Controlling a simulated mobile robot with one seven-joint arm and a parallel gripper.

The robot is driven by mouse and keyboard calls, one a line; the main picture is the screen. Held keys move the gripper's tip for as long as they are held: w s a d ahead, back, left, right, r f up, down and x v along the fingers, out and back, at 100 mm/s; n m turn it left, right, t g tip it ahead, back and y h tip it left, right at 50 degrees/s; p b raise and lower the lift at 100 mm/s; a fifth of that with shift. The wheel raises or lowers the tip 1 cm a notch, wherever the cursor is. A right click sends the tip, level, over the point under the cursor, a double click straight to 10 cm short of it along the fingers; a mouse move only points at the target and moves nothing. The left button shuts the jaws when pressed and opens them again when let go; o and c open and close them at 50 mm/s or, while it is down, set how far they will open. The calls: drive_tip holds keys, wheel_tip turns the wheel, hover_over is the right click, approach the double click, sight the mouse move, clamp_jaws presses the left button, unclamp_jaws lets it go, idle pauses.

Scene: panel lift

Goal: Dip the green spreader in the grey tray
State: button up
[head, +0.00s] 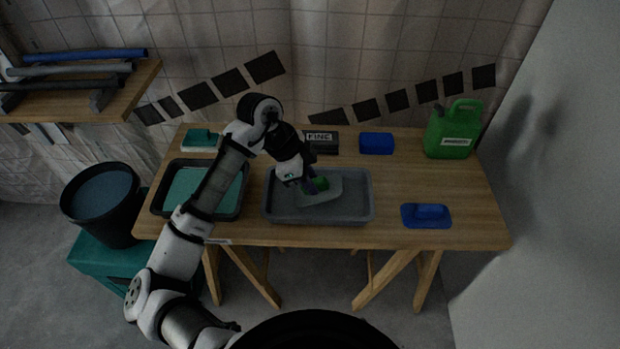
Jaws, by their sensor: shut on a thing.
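The green spreader (322,184) has a green handle on a pale grey-green plate. My gripper (315,186) is shut on its handle and partly hides it. The grey tray stands on the middle of the wooden table and looks grey inside.
Left on the wooden table (465,205) is a dark tray with teal contents (178,205), partly behind my arm. A teal block (199,140), a box marked FINE (325,142), a blue block (376,143), a green jug (455,133) and a blue float (426,215) stand around. A dark bucket (102,205) is left.

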wheel_tip(320, 180, up, 8)
drive_tip(key=p, duration=0.6)
drive_tip(key=shift+f, duration=0.1)
